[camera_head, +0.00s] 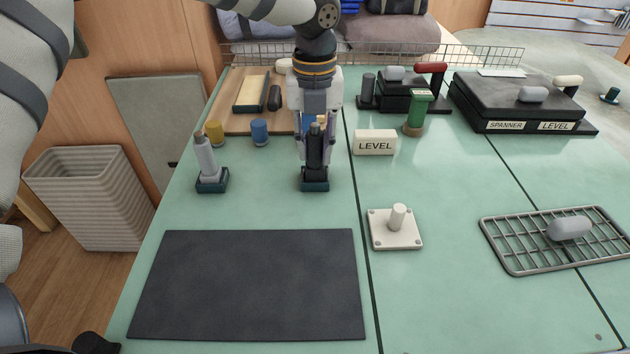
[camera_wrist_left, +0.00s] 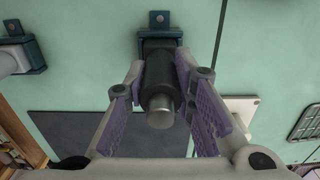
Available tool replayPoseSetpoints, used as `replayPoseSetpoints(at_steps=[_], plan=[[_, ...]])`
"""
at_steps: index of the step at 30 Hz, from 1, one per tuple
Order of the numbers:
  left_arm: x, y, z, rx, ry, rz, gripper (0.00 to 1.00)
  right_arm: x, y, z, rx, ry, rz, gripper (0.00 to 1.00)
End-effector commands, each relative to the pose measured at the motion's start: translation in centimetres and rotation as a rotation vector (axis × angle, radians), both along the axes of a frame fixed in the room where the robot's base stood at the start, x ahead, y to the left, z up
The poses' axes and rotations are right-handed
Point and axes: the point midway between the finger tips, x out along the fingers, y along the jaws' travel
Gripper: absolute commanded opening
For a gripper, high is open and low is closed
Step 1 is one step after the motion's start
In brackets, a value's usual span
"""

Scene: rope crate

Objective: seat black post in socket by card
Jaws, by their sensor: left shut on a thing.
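The black post (camera_head: 314,150) stands upright in my left gripper (camera_head: 315,158), which is shut on it. The post's lower end meets a dark teal socket (camera_head: 315,186) on the green table; I cannot tell how deep it sits. In the left wrist view the post (camera_wrist_left: 160,82) with its silver tip lies between the purple finger pads, with the socket (camera_wrist_left: 159,22) at its far end. The white LEVEL card (camera_head: 375,146) stands just right of and behind that socket. A grey post (camera_head: 205,153) stands in a similar socket (camera_head: 212,184) to the left. My right gripper is out of view.
A dark mat (camera_head: 250,285) lies in front. A white plate with a peg (camera_head: 395,242) is to the front right, and a wire rack (camera_head: 515,262) with a grey object lies farther right. Black cases stand at the back right.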

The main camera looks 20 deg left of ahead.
Motion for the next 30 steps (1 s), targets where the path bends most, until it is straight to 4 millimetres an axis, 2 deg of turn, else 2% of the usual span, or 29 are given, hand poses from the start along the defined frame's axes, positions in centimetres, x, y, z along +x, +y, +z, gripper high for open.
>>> replayPoseSetpoints(at_steps=[30], plan=[[0.0,0.0,-1.2,0.000,-0.001,0.000,0.00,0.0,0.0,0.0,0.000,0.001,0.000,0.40]])
